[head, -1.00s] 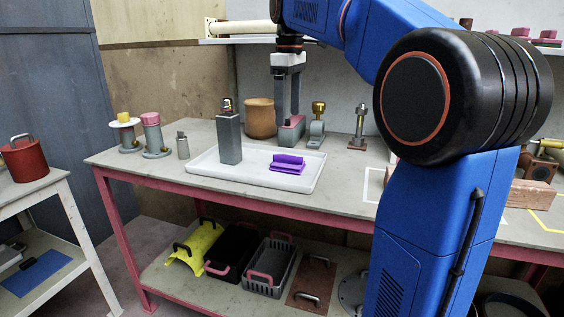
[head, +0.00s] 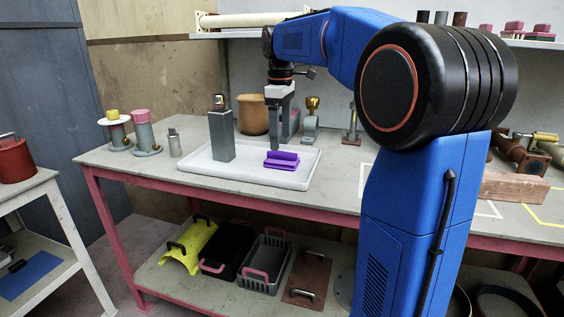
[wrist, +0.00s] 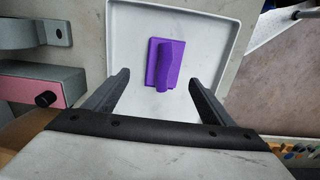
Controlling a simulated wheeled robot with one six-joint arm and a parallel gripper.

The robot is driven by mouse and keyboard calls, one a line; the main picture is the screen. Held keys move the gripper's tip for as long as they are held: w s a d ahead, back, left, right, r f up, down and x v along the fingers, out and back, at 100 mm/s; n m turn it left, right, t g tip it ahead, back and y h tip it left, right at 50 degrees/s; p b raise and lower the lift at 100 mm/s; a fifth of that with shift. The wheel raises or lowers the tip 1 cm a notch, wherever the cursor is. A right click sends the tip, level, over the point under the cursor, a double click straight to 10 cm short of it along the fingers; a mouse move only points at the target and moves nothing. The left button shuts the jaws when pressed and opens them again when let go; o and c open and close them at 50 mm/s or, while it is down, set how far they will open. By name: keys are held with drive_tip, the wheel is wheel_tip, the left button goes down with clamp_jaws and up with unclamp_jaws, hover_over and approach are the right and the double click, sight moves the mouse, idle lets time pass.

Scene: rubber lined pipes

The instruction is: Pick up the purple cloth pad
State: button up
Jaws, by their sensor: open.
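The purple cloth pad (head: 281,160) lies in the white tray (head: 248,173) on the workbench. It is a flat piece with a raised ridge along it. In the wrist view the pad (wrist: 164,64) lies ahead of the fingertips, roughly midway between them. My gripper (wrist: 160,84) is open and empty. In the head view my gripper (head: 279,148) points down just behind the pad, above the tray; how far above the pad I cannot tell.
A grey block-shaped bottle (head: 221,136) stands upright in the tray, left of the pad. A brown pot (head: 252,115) and a brass-topped fitting (head: 311,121) stand behind the tray. Capped posts (head: 144,133) stand at the left. The tray's right part is clear.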

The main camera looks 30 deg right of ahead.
sight(282, 153)
drive_tip(key=shift+s+f, duration=0.2)
drive_tip(key=shift+f, duration=1.4)
drive_tip(key=shift+s+f, duration=0.2)
drive_tip(key=shift+f, duration=1.35)
drive_tip(key=c, duration=1.2)
